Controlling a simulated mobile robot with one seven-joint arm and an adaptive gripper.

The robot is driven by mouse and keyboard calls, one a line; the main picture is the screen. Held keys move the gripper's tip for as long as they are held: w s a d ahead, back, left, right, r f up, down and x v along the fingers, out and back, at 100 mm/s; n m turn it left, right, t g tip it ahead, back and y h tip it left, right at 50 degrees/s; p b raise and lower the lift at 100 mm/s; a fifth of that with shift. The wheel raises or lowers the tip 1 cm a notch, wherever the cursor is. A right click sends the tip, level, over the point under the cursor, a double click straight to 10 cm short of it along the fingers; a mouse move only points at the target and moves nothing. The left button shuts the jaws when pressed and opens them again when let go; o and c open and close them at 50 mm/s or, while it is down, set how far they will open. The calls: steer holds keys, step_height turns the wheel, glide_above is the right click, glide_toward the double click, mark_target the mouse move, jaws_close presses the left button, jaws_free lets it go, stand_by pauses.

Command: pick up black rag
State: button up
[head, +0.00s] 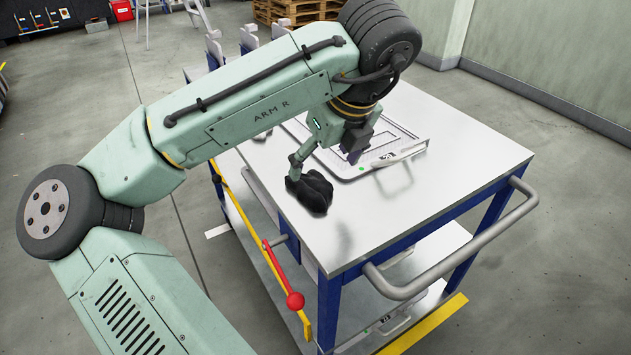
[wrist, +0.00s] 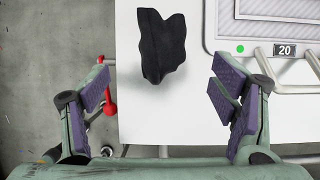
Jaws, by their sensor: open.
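The black rag (head: 312,190) lies crumpled on the white cart top (head: 440,185), near its left edge. In the wrist view the rag (wrist: 161,45) shows ahead of my gripper (wrist: 160,95), at the top and between the lines of the two fingers. My gripper is open and empty, its purple-padded fingers wide apart. In the head view my gripper (head: 325,165) hangs just above and behind the rag, and part of it is hidden by my arm. I cannot tell from the head view how large the gap to the rag is.
A grey tray (head: 345,173) with a handle and a tag marked 20 (wrist: 285,50) lies beside the rag. A red-knobbed lever (head: 294,299) stands off the cart's left side. A push handle (head: 465,255) runs along the cart's near right end. The cart top's front part is clear.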

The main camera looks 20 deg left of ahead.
mark_target(315, 183)
steer(key=x, duration=0.8)
steer(key=shift+w+p, duration=0.1)
steer(key=shift+p, duration=0.25)
steer(key=shift+d, duration=0.1)
steer(key=c, duration=1.1)
steer(key=shift+r, duration=0.1)
steer(key=shift+c, duration=0.2)
steer(key=shift+r, duration=0.5)
step_height(315, 183, up, 2)
steer(key=shift+r, duration=0.15)
steer(key=s+d+b, duration=0.1)
steer(key=s, duration=0.6)
steer(key=s+d+r, duration=0.1)
steer(key=s+d, duration=0.1)
steer(key=s, duration=0.6)
steer(key=shift+s+d+r+b, duration=0.25)
steer(key=shift+s+d+b, duration=0.05)
steer(key=shift+d+b, duration=0.05)
